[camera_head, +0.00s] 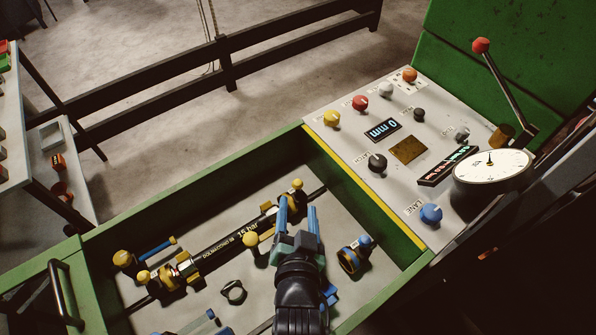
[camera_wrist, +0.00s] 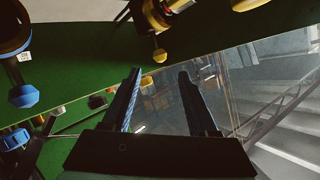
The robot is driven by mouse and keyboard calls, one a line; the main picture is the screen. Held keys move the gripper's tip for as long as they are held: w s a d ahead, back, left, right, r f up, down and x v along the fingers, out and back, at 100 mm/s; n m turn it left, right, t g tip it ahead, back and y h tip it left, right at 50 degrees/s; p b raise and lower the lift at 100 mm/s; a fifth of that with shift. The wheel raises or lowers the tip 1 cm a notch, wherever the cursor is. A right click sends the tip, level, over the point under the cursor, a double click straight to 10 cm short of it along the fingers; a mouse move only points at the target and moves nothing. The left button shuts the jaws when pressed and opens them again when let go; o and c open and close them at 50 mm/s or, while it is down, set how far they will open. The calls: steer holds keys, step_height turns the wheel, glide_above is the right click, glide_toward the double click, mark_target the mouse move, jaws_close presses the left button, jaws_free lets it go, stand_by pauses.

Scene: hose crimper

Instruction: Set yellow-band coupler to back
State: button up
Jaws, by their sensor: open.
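A black hose marked 15 bar (camera_head: 228,244) lies diagonally in the green-walled bay. A yellow-and-black fitting (camera_head: 168,279) sits at its left end. Another yellow-and-black fitting (camera_head: 293,196) is at its upper right, partly behind my gripper. I cannot tell which part is the yellow-band coupler. My gripper (camera_head: 298,213) is open, with empty space between its fingers, above the bay and right of the hose's middle. In the wrist view, its two dark fingers (camera_wrist: 161,82) are apart; a yellow-and-black fitting (camera_wrist: 158,14) is beyond them at the top.
A blue-knobbed black ring (camera_head: 353,255) is right of my gripper, near the bay wall. A small dark ring (camera_head: 233,291) lies left of it. The control panel (camera_head: 408,150) with knobs, a dial gauge (camera_head: 492,164) and a red-tipped lever (camera_head: 505,82) stands at right.

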mark_target(298, 184)
steer(key=x, duration=1.2)
steer(key=shift+w+f, duration=0.15)
steer(key=shift+f, duration=0.15)
jaws_close()
stand_by(1.0)
